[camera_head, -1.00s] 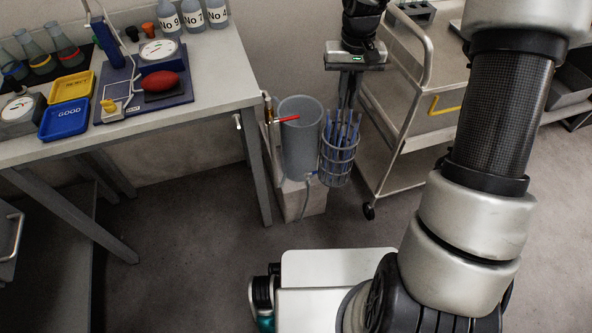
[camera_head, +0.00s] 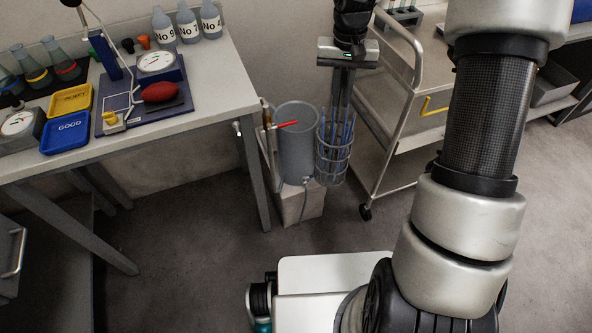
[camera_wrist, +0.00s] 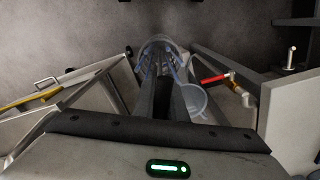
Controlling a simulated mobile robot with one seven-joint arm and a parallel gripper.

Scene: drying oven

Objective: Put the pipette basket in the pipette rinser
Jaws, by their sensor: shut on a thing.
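The pipette basket (camera_head: 334,165) is a grey wire cage holding several bluish pipettes. It hangs upright from my gripper (camera_head: 341,108), whose long fingers are shut on it at its upper part. The pipette rinser (camera_head: 297,150) is a grey open-topped cylinder on a pale block, just left of the basket in the head view. The basket is beside the rinser, not inside it; whether they touch cannot be told. In the wrist view, the basket (camera_wrist: 160,41) shows beyond the fingers, and the rinser's rim (camera_wrist: 199,101) is partly hidden by them.
A table (camera_head: 205,100) with trays, flasks and bottles stands left. A metal cart (camera_head: 400,135) with a curved rail stands close right of the basket. Open floor (camera_head: 190,255) lies in front.

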